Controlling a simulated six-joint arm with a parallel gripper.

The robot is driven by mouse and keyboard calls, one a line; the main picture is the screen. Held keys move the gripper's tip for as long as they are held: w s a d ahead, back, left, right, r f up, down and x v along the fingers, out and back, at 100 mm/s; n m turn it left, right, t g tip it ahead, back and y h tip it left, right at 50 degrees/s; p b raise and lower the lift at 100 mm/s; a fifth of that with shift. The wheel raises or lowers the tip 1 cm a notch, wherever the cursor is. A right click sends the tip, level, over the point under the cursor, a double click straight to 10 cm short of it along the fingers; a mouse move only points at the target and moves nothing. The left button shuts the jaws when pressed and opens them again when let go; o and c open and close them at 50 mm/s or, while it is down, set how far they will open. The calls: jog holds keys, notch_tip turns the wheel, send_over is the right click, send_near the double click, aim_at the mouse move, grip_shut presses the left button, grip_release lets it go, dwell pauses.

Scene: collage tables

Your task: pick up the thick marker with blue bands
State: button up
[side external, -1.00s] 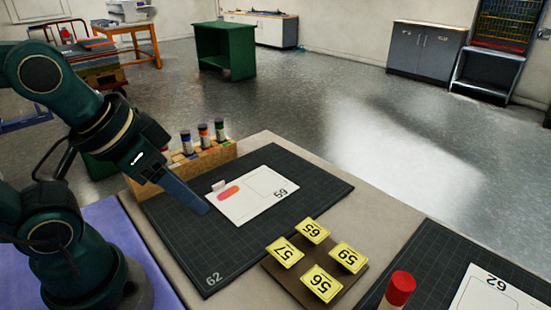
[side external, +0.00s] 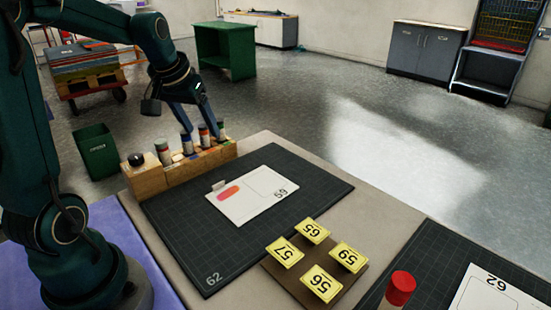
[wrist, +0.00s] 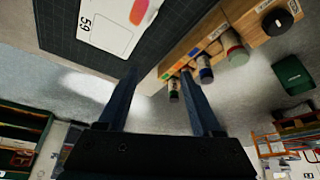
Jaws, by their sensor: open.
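The marker with blue bands (side external: 187,145) stands upright in the wooden rack in the side view, in a row with other markers. It shows in the wrist view (wrist: 205,73), right of the finger on the right. My gripper (side external: 203,134) is open and empty, pointing down at the rack. In the side view its fingers overlap the blue, orange and green markers, and I cannot tell whether they touch. In the wrist view the gap between the fingertips (wrist: 160,72) shows mostly floor and mat edge, with the green-banded marker (wrist: 174,89) by the right finger.
The wooden rack (side external: 180,172) also holds an orange-banded marker (side external: 204,137), a pale marker (side external: 162,151) and a black-topped item (side external: 136,159). A dark mat (side external: 185,235) with a white card (side external: 252,207) lies beside it. Yellow numbered tags (side external: 320,282) and a red-topped cylinder (side external: 400,288) are nearer.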

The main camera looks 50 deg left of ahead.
aim_at(183, 134)
jog(key=a+f, duration=0.1)
jog(key=a, duration=0.2)
jog(key=a+f+n, duration=0.1)
jog(key=a, duration=0.3)
jog(key=a+f+n, duration=0.1)
jog(key=a+f, duration=0.1)
jog(key=a, duration=0.1)
jog(key=shift+a+f+g+y, duration=0.1)
jog(key=shift+a+g+y, duration=0.1)
jog(key=shift+g+y, duration=0.15)
jog(key=shift+x, duration=2.5)
jog(key=shift+s, duration=0.1)
grip_shut()
